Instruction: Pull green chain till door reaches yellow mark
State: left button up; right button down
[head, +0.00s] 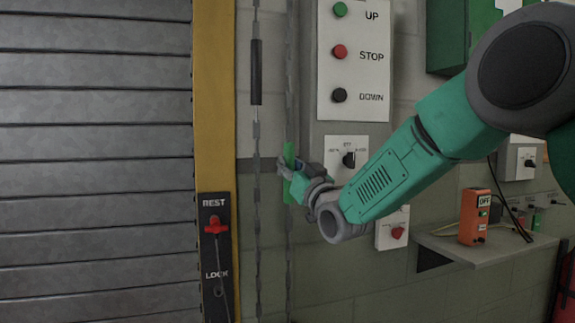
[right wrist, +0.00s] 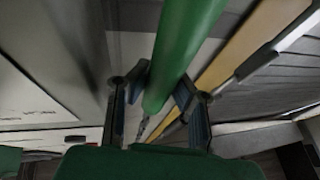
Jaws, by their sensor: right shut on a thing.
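The door (head: 95,150) is a grey slatted roller shutter filling the left of the head view; its bottom edge is out of view. A yellow post (head: 207,90) runs along its right side. I see no separate yellow mark on it. The green chain (head: 290,80) hangs right of the post and carries a green grip (head: 289,155). My right gripper (head: 292,174) is shut on this grip. The right wrist view shows the green grip (right wrist: 187,45) as a thick bar between the fingers of my right gripper (right wrist: 158,98). My left gripper is not in view.
A second chain with a black grip (head: 256,72) hangs close to the left. A REST/LOCK plate (head: 215,260) with a red knob is on the post. An UP/STOP/DOWN panel (head: 353,60) is behind my right arm. A shelf (head: 480,250) holds an orange box (head: 474,216).

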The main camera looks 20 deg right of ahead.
jog(key=shift+f, duration=0.2)
jog(key=c, duration=1.6)
grip_release()
jog(key=shift+r, duration=0.15)
jog(key=v, duration=1.2)
jog(key=shift+f, duration=0.2)
